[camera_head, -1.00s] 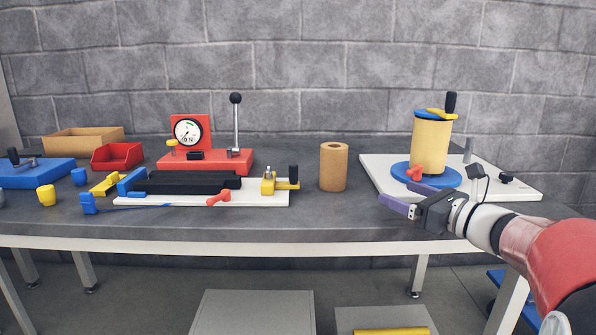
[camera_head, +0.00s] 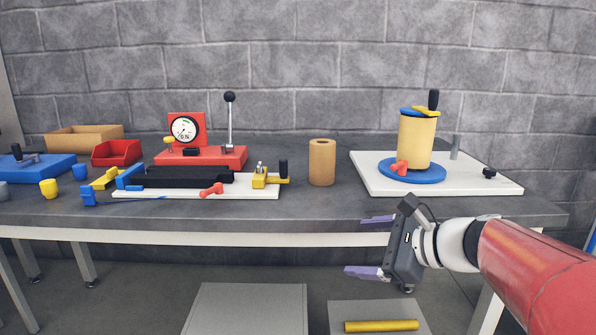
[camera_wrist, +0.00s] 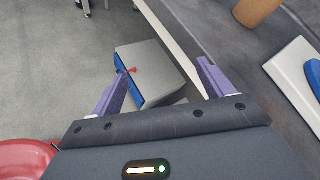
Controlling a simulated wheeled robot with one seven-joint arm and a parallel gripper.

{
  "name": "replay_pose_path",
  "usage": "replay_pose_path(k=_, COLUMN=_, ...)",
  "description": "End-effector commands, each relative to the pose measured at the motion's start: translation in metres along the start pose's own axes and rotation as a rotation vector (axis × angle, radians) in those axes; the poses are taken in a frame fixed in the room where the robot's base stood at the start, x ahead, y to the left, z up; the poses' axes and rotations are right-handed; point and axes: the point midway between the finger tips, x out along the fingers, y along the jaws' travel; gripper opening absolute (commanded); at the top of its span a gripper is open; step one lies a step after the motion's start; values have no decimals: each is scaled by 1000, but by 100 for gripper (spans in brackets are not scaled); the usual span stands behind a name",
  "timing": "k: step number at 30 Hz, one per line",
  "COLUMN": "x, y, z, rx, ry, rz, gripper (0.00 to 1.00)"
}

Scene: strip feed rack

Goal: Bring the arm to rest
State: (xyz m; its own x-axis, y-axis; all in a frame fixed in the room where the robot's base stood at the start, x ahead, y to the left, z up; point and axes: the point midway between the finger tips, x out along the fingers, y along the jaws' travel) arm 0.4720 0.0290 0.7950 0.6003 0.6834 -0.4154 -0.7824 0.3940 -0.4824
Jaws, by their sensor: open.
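My gripper (camera_head: 369,246) is open and empty, its purple fingers pointing left in front of the table's front edge at the right. It hangs clear of the table, below and in front of the white board. In the wrist view my open fingers (camera_wrist: 160,88) show with the floor and a grey box between and beyond them. The red part of my arm comes in from the right edge of the head view.
The grey table (camera_head: 300,212) carries a white board (camera_head: 470,185) with a yellow cylinder (camera_head: 416,142), a cardboard tube (camera_head: 322,163), a red gauge stand (camera_head: 200,157) and a strip rack (camera_head: 190,178). Grey boxes (camera_head: 248,305) stand on the floor below. A yellow bar (camera_head: 381,326) lies there.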

Motion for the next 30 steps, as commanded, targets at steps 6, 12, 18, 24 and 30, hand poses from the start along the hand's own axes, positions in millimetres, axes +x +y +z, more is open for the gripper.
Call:
replay_pose_path(k=6, x=-11, y=102, z=-6, rx=-578, ry=215, rz=276, gripper=80)
replay_pose_path(k=12, x=-54, y=174, z=-41, rx=-1276, ry=397, rz=602, gripper=80)
replay_pose_path(k=18, x=-84, y=193, z=-64, rx=-1711, ry=482, rz=817, gripper=80)
replay_pose_path(k=24, x=-91, y=195, z=-70, rx=-1807, ry=501, rz=869, gripper=80)
replay_pose_path(k=30, x=-91, y=195, z=-70, rx=-1807, ry=501, rz=869, gripper=80)
